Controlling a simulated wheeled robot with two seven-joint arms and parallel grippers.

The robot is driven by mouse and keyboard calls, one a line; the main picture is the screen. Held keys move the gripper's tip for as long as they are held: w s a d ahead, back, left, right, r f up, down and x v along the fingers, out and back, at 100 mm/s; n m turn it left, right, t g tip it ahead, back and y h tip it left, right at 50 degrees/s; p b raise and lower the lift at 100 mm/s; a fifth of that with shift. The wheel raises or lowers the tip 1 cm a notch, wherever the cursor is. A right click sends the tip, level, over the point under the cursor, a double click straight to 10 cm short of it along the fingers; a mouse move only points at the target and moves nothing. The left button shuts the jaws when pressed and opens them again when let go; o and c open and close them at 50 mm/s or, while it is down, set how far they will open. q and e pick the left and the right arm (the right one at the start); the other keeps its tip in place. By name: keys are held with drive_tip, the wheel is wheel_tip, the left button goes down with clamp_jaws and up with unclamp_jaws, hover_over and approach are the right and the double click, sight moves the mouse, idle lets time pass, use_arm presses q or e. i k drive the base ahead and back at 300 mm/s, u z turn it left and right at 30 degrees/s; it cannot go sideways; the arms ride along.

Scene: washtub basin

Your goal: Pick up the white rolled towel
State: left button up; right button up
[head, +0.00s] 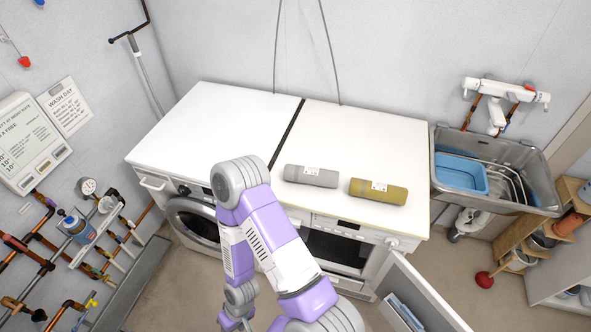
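A light grey-white rolled towel (311,176) with a small white label lies on the white top of the right-hand appliance (350,140), near its front edge. It is the palest roll in view. An olive-yellow rolled towel (378,192) with a similar label lies just to its right, a small gap apart. One of my arms, purple and grey, rises from the bottom of the picture and bends in front of the appliances, its elbow left of the pale roll. Its lower end runs out at the bottom edge. Neither gripper can be made out.
A washing machine (195,220) stands at left, its top bare. An open door (428,292) juts out at front right. A metal sink (535,165) with a blue basin (460,174) and a wooden shelf (510,250) are at right. Pipes line the left wall.

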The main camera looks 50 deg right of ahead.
sight(308, 175)
drive_tip(key=i, duration=1.1)
drive_tip(key=z, duration=1.85)
